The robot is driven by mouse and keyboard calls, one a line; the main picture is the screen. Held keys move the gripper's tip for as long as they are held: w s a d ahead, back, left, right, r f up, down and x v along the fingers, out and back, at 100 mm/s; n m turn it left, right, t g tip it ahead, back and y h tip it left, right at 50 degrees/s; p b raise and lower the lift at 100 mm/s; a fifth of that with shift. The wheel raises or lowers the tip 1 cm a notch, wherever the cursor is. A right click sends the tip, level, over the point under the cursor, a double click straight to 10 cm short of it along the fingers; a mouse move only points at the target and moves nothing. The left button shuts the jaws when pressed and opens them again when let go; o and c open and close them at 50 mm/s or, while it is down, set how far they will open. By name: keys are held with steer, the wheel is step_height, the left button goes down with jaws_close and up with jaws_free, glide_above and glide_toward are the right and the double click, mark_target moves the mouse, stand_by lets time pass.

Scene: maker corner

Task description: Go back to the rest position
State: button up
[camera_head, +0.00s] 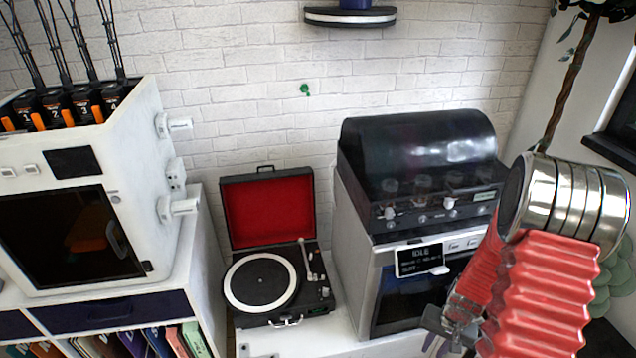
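My arm, with red bellows and a shiny ribbed metal joint, rises at the right of the head view. My gripper (448,322) shows only in part as grey metal pieces low beside the red bellows, in front of the lower part of the black-and-silver machine. The bellows and the lower picture edge hide much of it. I cannot tell whether its fingers are apart or together, and I see nothing held in it.
A black-and-silver machine (420,150) stands close behind my arm. An open record player (262,282) with a red-lined lid sits left of it. A white printer-like box (140,150) stands on a shelf unit at far left. A plant (572,75) hangs at right.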

steer(key=s+a+r+n+t, duration=0.1)
steer(key=a+r, duration=0.5)
steer(key=r, duration=0.7)
steer(key=s+a+r+n+t, duration=0.2)
steer(key=s+a+r, duration=0.4)
steer(key=r, duration=0.7)
steer(key=s+a+r+n+t, duration=0.2)
steer(key=a+r, duration=0.4)
steer(key=r, duration=0.7)
steer(key=shift+s+a+r+n, duration=0.2)
steer(key=shift+s+n, duration=0.4)
steer(key=shift+s, duration=0.45)
steer(key=shift+s, duration=0.1)
